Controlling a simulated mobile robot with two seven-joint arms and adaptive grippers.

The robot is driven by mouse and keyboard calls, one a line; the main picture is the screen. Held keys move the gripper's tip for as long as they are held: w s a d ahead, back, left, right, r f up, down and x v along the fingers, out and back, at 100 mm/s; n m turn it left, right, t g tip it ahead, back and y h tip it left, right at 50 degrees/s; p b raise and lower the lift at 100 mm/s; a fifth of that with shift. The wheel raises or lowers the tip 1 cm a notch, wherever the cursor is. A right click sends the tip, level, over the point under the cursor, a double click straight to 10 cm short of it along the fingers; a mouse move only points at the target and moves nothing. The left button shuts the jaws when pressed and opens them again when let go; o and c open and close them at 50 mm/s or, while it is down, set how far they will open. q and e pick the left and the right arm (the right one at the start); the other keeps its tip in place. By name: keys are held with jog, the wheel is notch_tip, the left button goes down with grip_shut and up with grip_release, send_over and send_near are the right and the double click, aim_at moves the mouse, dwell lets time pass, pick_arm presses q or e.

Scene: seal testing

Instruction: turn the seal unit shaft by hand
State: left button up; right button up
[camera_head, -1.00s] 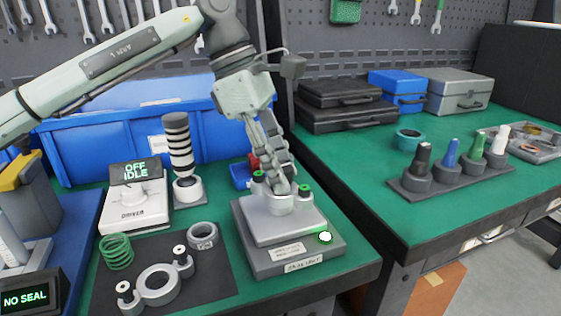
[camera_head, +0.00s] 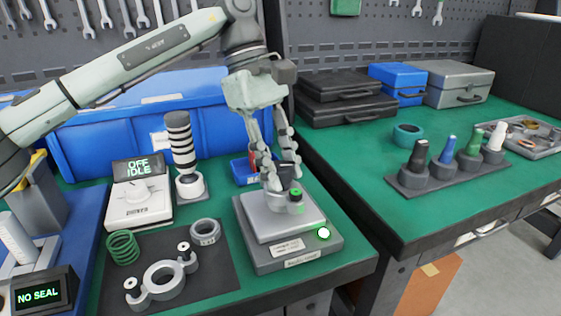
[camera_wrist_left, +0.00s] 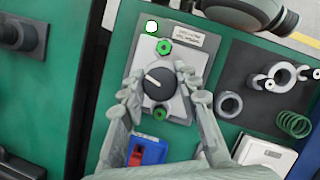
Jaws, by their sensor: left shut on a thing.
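The seal unit (camera_head: 265,225) is a grey stepped block near the front edge of the green bench. The shaft has a round dark knob with a white pointer line (camera_wrist_left: 158,82), between two green-topped posts. My left gripper (camera_head: 280,180) reaches down over it from above and is shut on the knob. In the left wrist view one finger lies on each side of the knob, and the pointer slants toward the upper left. The fingers partly hide the knob and a post in the head view. My right gripper is not in view.
To the left are a dark mat (camera_head: 215,275) with metal parts and a green spring (camera_head: 122,247), the driver box (camera_head: 140,207) reading OFF IDLE, and a display (camera_head: 40,295) reading NO SEAL. A blue bin stands behind.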

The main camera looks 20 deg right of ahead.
pick_arm(q)
jog(key=shift+m, duration=0.3)
dwell(0.4)
jog(key=o, duration=1.2)
jog(key=shift+c, duration=0.2)
jog(key=shift+r, duration=0.1)
jog(key=v, duration=1.1)
jog(key=shift+w+r, duration=0.25)
jog(key=shift+r, duration=0.15)
jog(key=shift+d, duration=0.1)
